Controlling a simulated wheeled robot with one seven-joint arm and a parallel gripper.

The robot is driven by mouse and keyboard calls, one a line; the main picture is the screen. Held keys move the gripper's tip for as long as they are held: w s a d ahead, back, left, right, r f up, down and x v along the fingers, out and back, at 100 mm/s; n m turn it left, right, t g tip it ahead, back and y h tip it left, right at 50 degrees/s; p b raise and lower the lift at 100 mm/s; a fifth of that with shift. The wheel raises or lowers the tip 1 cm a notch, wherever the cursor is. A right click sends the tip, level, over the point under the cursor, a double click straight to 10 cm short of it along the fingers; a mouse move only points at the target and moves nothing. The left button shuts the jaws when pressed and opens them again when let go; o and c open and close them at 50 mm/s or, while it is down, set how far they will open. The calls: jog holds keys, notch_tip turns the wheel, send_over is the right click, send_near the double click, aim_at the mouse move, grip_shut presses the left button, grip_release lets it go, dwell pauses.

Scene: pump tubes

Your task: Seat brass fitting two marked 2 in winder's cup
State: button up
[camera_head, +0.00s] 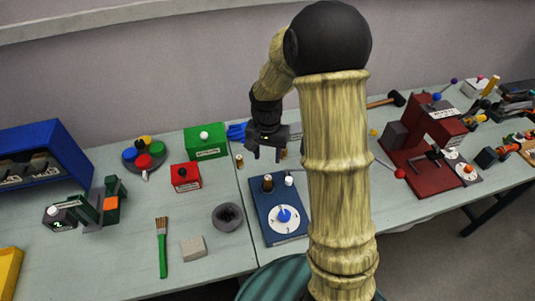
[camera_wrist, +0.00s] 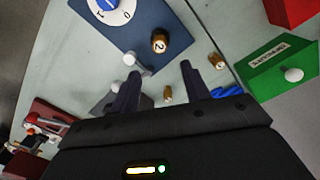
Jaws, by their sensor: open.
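The blue winder base (camera_head: 264,222) carries a white dial with a blue knob (camera_head: 284,214) and a white-knobbed lever (camera_head: 289,180). A brass fitting marked 2 (camera_wrist: 159,43) stands upright at the base's far corner; it also shows in the head view (camera_head: 267,184). I cannot tell how deep it sits in the cup, which it hides. My gripper (camera_head: 266,154) is open and empty, behind and above this fitting. In the wrist view its fingers (camera_wrist: 160,70) point toward the fitting, with nothing between them.
Two other brass fittings stand behind the base, one at the left (camera_head: 239,160) and one by my gripper (camera_wrist: 168,94). A green box (camera_head: 206,142), red box (camera_head: 186,177) and grey round bowl (camera_head: 228,216) lie left. A red machine (camera_head: 425,150) stands right.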

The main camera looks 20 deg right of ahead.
dwell(0.5)
jog(key=s+r+n+t, duration=0.1)
jog(key=s+r+n, duration=0.1)
jog(key=s, duration=0.5)
jog(key=s+r+n+t, duration=0.1)
jog(key=s+r+n, duration=0.2)
jog(key=s, duration=0.4)
jog(key=shift+s+r+n+t, duration=0.25)
jog(key=shift+s+n+t, duration=0.1)
jog(key=shift+n, duration=0.15)
